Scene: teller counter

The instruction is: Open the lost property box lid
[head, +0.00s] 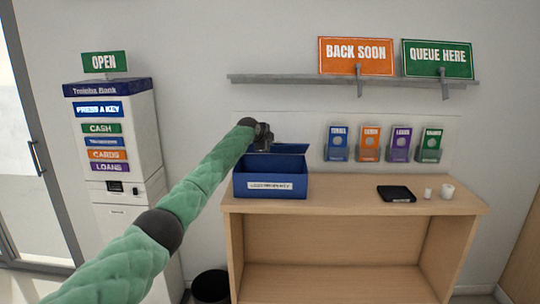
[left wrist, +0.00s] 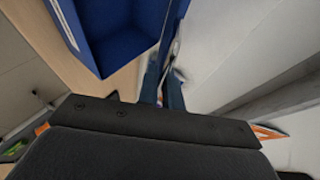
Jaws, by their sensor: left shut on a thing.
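The lost property box (head: 270,187) is blue with a white label on its front, and sits at the left end of the wooden counter. Its lid (head: 290,149) is raised at the back, and the open inside of the box (left wrist: 112,30) shows in the left wrist view. My left gripper (head: 263,139) is at the top of the raised lid, behind and above the box. In the left wrist view its fingers (left wrist: 163,88) are shut on the lid's edge (left wrist: 174,28). The exact grip is partly hidden. My right gripper is in neither view.
The wooden counter (head: 350,188) holds a black pad (head: 396,193) and two small white cups (head: 447,191) at the right. Leaflet holders (head: 369,143) hang on the wall behind. A shelf (head: 290,79) with signs runs above. A kiosk (head: 118,135) stands left.

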